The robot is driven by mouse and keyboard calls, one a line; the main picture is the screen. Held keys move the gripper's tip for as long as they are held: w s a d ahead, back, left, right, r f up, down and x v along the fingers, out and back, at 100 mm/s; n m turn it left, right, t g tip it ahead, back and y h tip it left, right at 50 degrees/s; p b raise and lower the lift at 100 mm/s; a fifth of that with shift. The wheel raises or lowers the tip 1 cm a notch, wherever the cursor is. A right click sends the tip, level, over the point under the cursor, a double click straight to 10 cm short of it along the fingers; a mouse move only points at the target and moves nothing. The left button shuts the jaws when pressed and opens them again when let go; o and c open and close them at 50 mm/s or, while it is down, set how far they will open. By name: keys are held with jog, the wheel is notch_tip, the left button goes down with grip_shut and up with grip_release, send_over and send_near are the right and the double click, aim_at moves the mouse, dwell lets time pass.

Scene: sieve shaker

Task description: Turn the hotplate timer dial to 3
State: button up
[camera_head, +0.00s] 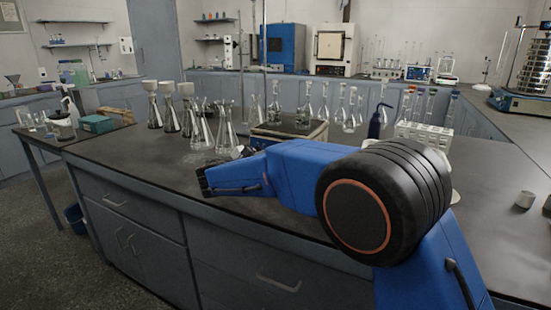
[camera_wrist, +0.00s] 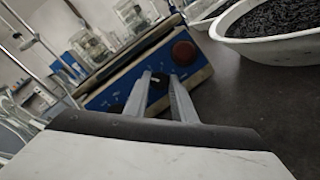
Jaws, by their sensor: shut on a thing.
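The hotplate (camera_head: 308,133) stands on the dark bench in the head view, its front partly hidden behind my blue arm. In the wrist view its blue front panel (camera_wrist: 125,85) looks tilted. A black dial (camera_wrist: 158,83) with a pale mark sits in the middle of the panel, between the two fingertips of my gripper (camera_wrist: 162,80). My gripper is shut on this dial. The scale numbers are too small to read.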

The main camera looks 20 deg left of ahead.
jog(key=m+g, duration=0.1)
jog(key=m, duration=0.1)
jog(key=m+h, duration=0.1)
jog(key=m, duration=0.2)
jog(key=shift+a+r+g, duration=0.15)
jog(key=shift+g, duration=0.25)
jog(key=m+g, duration=0.1)
jog(key=m, duration=0.3)
jog(key=shift+w+r+g, duration=0.1)
jog(key=shift+g, duration=0.3)
jog(key=m+g, duration=0.1)
jog(key=m, duration=0.4)
jog(key=shift+r+g, duration=0.2)
jog(key=shift+g, duration=0.2)
jog(key=shift+w+m+g+y, duration=0.1)
jog(key=shift+m+g+y, duration=0.25)
jog(key=shift+m, duration=0.75)
jog(key=shift+y, duration=0.25)
jog(key=o, duration=1)
jog(key=v, duration=1.7)
